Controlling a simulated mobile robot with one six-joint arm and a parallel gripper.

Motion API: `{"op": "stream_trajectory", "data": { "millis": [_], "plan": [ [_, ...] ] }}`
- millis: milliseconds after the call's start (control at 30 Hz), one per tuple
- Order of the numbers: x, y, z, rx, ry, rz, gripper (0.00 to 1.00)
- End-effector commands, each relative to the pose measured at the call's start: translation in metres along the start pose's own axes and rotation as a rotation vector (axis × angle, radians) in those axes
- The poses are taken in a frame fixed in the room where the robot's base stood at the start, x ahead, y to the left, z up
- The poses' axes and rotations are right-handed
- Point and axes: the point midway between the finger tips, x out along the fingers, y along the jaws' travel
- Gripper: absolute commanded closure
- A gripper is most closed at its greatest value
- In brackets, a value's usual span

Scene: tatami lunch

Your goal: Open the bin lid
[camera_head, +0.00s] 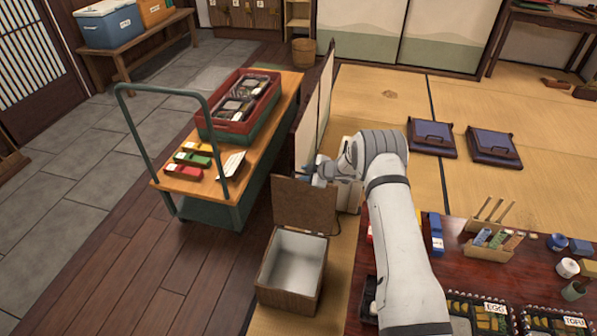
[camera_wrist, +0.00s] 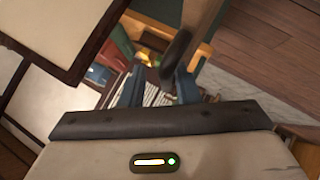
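The bin (camera_head: 290,270) is a brown box with a pale inside, standing on the floor left of the low dark table in the head view. Its lid (camera_head: 303,205) stands upright at the bin's far edge, so the bin is open and looks empty. My gripper (camera_head: 318,172) is just above and behind the lid's upper right corner; its tips are partly hidden, and I cannot tell if it touches the lid. In the wrist view, its two blue-grey fingers (camera_wrist: 158,88) are apart with nothing clearly held between them.
A trolley (camera_head: 175,211) with a red crate (camera_head: 207,127) stands left of the bin. A folding screen (camera_head: 307,140) is close behind the lid. The low table (camera_head: 455,258) with lunch boxes is at right. Wooden floor at left is clear.

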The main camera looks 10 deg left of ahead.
Motion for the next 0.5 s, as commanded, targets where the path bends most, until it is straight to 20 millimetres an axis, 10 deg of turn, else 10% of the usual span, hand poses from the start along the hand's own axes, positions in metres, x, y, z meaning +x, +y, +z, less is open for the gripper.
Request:
{"op": "stream_trajectory", "data": {
  "millis": [500],
  "plan": [
    [-0.071, 0.004, 0.001, 0.0, 0.001, 0.002, 0.68]
  ]
}}
